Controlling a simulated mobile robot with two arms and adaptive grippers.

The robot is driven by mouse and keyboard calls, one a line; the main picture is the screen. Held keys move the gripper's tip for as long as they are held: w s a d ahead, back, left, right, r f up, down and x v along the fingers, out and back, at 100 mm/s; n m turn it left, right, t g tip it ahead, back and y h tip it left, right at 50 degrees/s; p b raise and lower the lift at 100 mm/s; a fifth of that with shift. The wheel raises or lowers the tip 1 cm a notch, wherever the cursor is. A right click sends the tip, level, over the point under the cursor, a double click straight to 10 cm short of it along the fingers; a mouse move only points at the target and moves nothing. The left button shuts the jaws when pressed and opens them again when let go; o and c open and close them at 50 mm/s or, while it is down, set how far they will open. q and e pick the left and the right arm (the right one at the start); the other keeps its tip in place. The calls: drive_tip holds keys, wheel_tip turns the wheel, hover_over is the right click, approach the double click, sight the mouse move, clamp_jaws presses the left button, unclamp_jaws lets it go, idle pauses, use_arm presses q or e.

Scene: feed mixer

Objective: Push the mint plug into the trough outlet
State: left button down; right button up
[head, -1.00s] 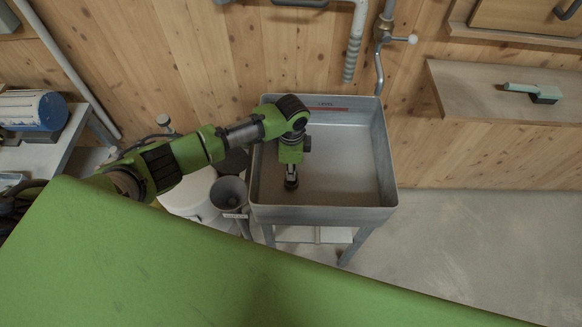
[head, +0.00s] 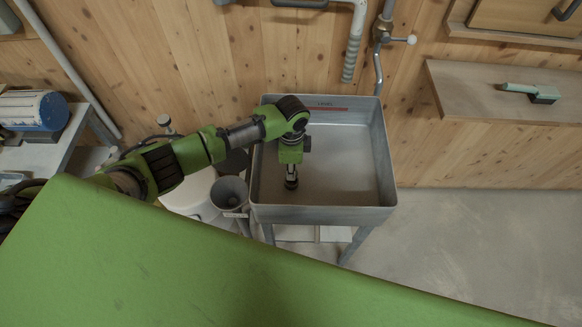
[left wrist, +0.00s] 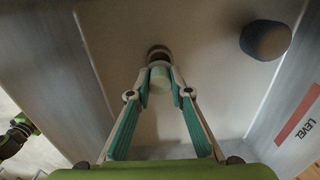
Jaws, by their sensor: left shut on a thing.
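The trough (head: 322,213) is a grey, square-sided basin on legs. My left arm reaches over its left wall, and my left gripper (head: 291,180) points down at the floor of the trough. In the left wrist view the left gripper (left wrist: 159,80) is shut on the pale mint plug (left wrist: 159,76), which sits between the fingertips. The trough outlet (left wrist: 158,51), a round hole with a brownish rim, shows just beyond the plug. Whether the plug touches or enters the outlet cannot be told. In the head view the gripper hides the plug. My right gripper is not in view.
A dark rounded thing (left wrist: 266,40) shows in the trough in the left wrist view. A red LEVEL mark (left wrist: 300,116) is on the trough wall. A grey funnel-like vessel (head: 229,191) stands left of the trough. A shelf (head: 475,90) with a mint-handled brush (head: 543,95) is at right.

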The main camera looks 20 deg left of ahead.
use_arm(q)
drive_tip(key=shift+f+b, duration=1.1)
drive_tip(key=shift+f, duration=0.8)
drive_tip(key=c, duration=1.8)
unclamp_jaws()
drive_tip(key=shift+o, duration=0.2)
wheel_tip(320, 180, up, 12)
drive_tip(key=shift+s+r, duration=0.1)
